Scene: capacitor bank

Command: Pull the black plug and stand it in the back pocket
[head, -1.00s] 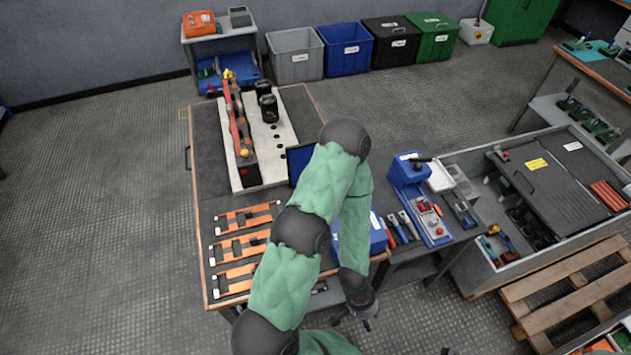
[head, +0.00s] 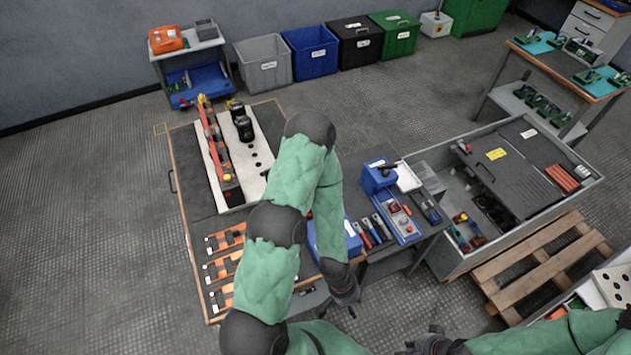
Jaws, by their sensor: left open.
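Two black cylinders (head: 244,130) stand on a white board with dark round holes (head: 262,178) on the far left part of the workbench. A red bar with yellow ends (head: 216,143) runs along the board's left side, with a dark block (head: 231,194) at its near end. I cannot tell which part is the black plug or the back pocket. My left gripper (head: 347,296) is open and empty at the bench's near right side, well apart from the cylinders. My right gripper (head: 425,346) shows only partly at the bottom edge; its jaws are unclear.
Orange frames (head: 222,269) lie at the bench's near left, partly behind my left arm. A blue bin (head: 318,238) and several hand tools (head: 370,231) sit right of the arm. A grey crate (head: 470,262) and a wooden pallet (head: 540,262) stand to the right.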

